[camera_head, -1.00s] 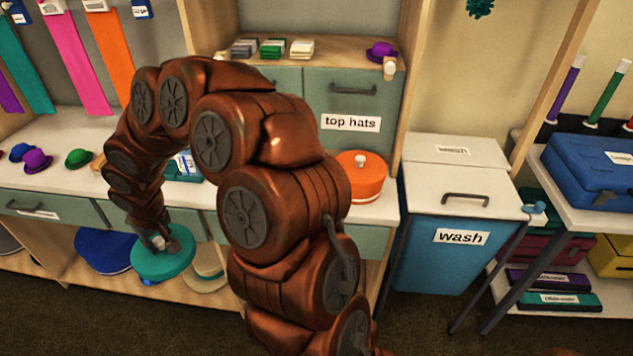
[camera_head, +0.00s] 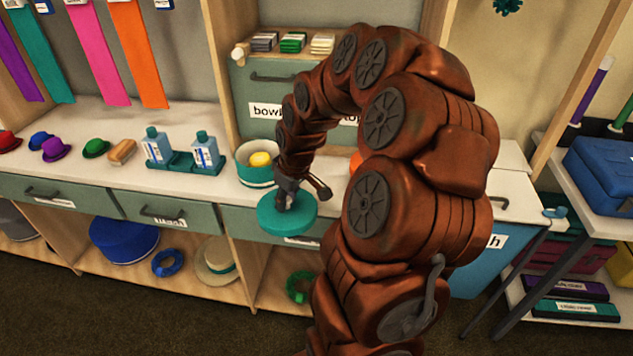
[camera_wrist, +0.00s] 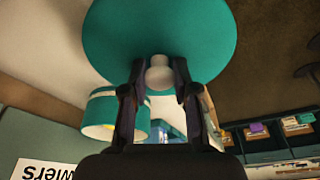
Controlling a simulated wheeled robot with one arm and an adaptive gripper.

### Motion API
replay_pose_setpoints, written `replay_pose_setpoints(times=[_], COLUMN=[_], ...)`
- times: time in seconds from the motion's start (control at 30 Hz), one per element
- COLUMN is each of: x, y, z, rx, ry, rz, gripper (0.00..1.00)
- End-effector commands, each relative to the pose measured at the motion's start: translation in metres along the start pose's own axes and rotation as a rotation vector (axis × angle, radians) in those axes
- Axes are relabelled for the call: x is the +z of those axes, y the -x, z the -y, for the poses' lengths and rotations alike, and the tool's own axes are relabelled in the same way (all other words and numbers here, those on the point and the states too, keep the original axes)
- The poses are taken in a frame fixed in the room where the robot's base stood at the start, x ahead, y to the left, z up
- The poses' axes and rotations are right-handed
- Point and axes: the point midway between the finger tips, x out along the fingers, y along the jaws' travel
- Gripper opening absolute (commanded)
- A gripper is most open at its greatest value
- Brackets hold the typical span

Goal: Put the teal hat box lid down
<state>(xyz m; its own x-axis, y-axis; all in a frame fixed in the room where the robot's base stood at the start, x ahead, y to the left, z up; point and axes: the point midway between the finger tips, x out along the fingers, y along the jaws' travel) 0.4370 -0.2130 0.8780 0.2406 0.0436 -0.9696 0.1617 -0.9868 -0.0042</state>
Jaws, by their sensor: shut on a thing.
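The teal hat box lid (camera_head: 272,215) is a flat round disc, held level in front of the counter's edge, above the lower shelf. My gripper (camera_head: 285,198) is shut on its pale knob. The wrist view shows the lid (camera_wrist: 165,35) with its white knob (camera_wrist: 159,74) between my two fingers (camera_wrist: 158,88). The open teal hat box (camera_head: 254,174) stands on the counter just behind the lid, with something yellow inside. It also shows in the wrist view (camera_wrist: 100,108).
On the counter left of the box are two blue bottles in a teal tray (camera_head: 183,165), a brush (camera_head: 122,151) and several small hats. An orange box (camera_head: 355,161) is mostly hidden behind my arm. Counter between brush and hanging ribbons is clear.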

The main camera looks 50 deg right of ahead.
Motion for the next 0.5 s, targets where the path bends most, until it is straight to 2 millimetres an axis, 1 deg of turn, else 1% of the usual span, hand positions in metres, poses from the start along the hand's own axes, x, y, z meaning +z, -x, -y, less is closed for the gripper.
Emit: replay_pose_setpoints(times=[0.03, 0.2, 0.37, 0.5], x=[0.010, 0.032, 0.041, 0.038], y=[0.004, 0.014, 0.018, 0.017], z=[-0.008, -0.022, -0.027, -0.036], rx=[0.000, -0.004, -0.007, -0.010], ry=[0.001, 0.031, 0.045, 0.049], rz=[-0.005, -0.018, -0.024, -0.024], gripper=[0.01, 0.01, 0.01, 0.01])
